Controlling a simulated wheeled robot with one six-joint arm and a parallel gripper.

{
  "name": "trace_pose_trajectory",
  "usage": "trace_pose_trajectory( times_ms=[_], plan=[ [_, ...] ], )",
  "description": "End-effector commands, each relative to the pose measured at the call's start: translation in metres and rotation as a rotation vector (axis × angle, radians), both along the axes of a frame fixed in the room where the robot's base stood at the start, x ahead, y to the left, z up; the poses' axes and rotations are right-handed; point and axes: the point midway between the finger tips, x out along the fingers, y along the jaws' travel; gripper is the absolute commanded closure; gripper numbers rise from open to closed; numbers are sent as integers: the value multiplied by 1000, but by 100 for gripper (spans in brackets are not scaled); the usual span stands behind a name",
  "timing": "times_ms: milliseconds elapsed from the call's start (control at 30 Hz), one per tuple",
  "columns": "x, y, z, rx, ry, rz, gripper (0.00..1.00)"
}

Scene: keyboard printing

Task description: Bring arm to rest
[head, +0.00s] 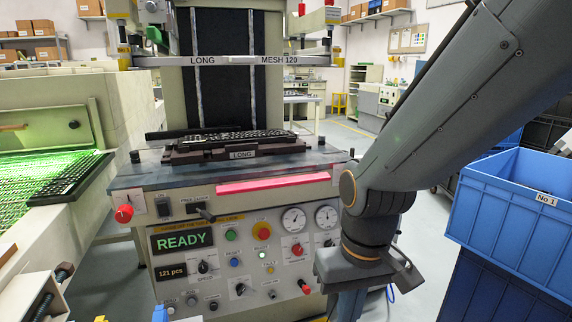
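My arm comes in from the upper right, and my gripper (350,272) hangs at its end, pointing down in front of the printing machine's right side. Its fingertips run out of the bottom of the picture, so I cannot tell whether it is open or shut. The printing machine (130,178) shows "READY" and "121 pcs" on its panel.
A blue crate marked "No 1" (520,205) stands at the right on another blue crate. At the left, a green-lit conveyor (35,185) carries a dark keyboard (70,178). A red-pink bar (273,184) runs along the machine's front edge. Open floor (425,225) shows between machine and crates.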

Motion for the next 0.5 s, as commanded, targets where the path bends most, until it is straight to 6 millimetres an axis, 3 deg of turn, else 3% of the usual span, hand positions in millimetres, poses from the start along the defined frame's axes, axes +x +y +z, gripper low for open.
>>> trace_pose_trajectory(
  times_ms=[33,500],
  plan=[
    [-3,-8,17,-4,3,-20,100],
    [-17,-70,93,-36,23,-175,100]
  ],
)
